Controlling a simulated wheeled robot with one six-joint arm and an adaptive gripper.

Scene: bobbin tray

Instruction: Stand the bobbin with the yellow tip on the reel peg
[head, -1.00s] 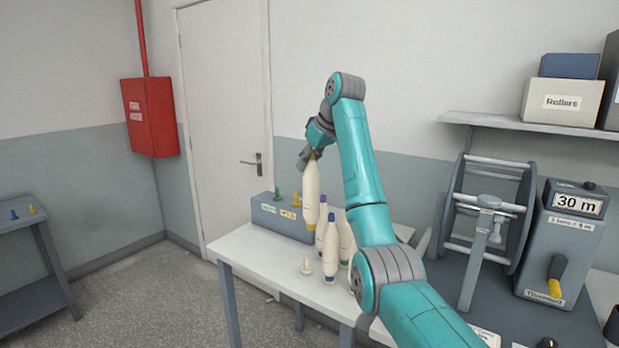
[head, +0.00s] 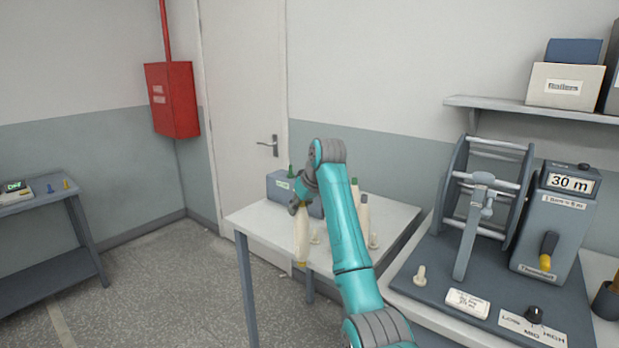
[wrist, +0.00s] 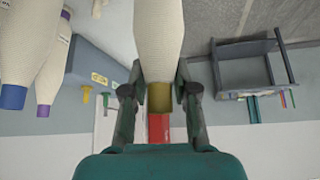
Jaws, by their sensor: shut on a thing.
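Other bobbins (head: 364,213) stand on the white table, partly hidden by my arm. Cream pegs (head: 315,237) stand there too. A grey box (head: 280,188) sits at the back.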

